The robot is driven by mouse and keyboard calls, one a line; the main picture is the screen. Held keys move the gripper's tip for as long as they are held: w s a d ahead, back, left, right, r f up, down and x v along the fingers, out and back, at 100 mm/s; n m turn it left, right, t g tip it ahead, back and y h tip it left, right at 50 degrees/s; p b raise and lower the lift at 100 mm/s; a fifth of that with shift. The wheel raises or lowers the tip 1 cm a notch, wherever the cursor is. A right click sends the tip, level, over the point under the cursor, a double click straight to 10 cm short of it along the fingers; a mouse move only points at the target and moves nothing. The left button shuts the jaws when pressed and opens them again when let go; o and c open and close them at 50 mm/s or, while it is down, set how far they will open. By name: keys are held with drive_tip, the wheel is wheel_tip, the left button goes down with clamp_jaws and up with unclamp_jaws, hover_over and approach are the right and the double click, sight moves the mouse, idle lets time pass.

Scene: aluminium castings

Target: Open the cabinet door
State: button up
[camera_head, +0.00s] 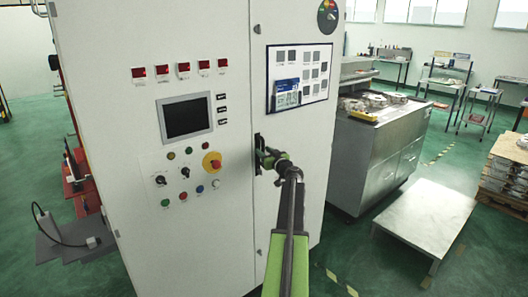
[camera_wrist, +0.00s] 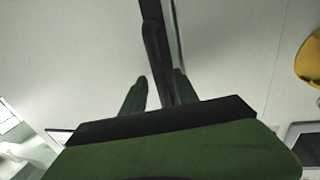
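The white cabinet (camera_head: 225,110) stands in front of me, with its door (camera_head: 292,135) on the right side of a vertical seam. The door looks closed. A dark upright handle (camera_head: 258,142) sits at the door's left edge. My gripper (camera_head: 266,160) is at the handle, partly hiding its lower part. In the wrist view the handle (camera_wrist: 153,35) runs down between my two green fingers (camera_wrist: 160,82). The fingers are apart, with a small gap visible on the left of the handle. Whether the right finger touches it, I cannot tell.
A control panel with a screen (camera_head: 187,118) and a yellow-red emergency button (camera_head: 212,162) is left of the handle. A metal workbench (camera_head: 375,150) with castings stands to the right, with a low grey platform (camera_head: 425,222) before it.

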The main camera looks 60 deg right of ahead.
drive_tip(key=shift+w+d, duration=0.25)
drive_tip(key=shift+w, duration=0.2)
drive_tip(key=shift+c, duration=0.5)
clamp_jaws()
idle(0.6)
